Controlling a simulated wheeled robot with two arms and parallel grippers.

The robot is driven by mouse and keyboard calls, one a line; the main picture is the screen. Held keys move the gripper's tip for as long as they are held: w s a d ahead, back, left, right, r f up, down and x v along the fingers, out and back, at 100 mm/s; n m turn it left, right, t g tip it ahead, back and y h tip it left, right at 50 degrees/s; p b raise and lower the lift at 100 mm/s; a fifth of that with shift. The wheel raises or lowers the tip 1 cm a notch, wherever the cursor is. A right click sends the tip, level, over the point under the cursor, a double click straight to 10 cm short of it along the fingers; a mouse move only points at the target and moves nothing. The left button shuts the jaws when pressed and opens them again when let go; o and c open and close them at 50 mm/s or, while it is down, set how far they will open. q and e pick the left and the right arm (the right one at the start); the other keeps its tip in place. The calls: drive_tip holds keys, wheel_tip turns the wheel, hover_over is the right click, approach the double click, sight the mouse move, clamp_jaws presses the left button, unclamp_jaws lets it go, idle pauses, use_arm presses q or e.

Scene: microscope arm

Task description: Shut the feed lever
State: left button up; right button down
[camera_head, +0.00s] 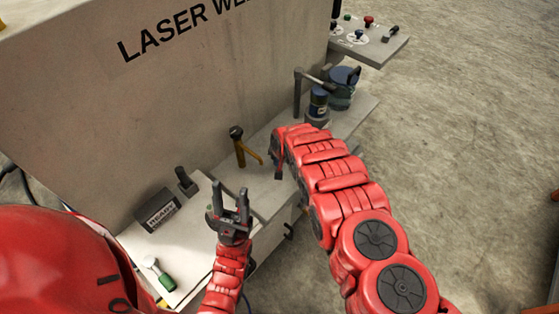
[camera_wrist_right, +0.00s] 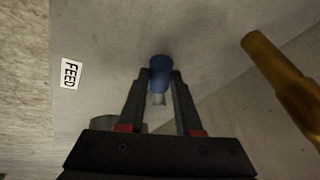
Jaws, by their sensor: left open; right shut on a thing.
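The feed lever (camera_wrist_right: 160,64) shows in the right wrist view as a blue knob on a short pale metal stem. A white FEED label (camera_wrist_right: 71,74) is on the panel to its left. My right gripper (camera_wrist_right: 160,80) is shut on the blue knob, with one dark finger on each side. In the head view my right forearm hides the lever and most of that gripper. My left gripper (camera_head: 230,200) is open and empty, with its fingers pointing up, over the front part of the machine's ledge.
A brass-coloured handle (camera_head: 240,148) stands on the ledge; its rod (camera_wrist_right: 288,80) is right of my right gripper. A READY box (camera_head: 157,211) and a green-knobbed lever (camera_head: 160,273) are at left. Blue-topped parts (camera_head: 320,102) and a button panel (camera_head: 370,38) are farther back.

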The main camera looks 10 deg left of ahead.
drive_tip(key=c, duration=0.6)
unclamp_jaws()
drive_tip(key=shift+d+r, duration=0.1)
drive_tip(key=shift+r, duration=0.25)
drive_tip(key=v, duration=0.4)
drive_tip(key=shift+s+r, duration=0.1)
drive_tip(key=shift+r, duration=0.2)
drive_tip(key=p+v, duration=1.2)
drive_tip(key=shift+s, duration=0.2)
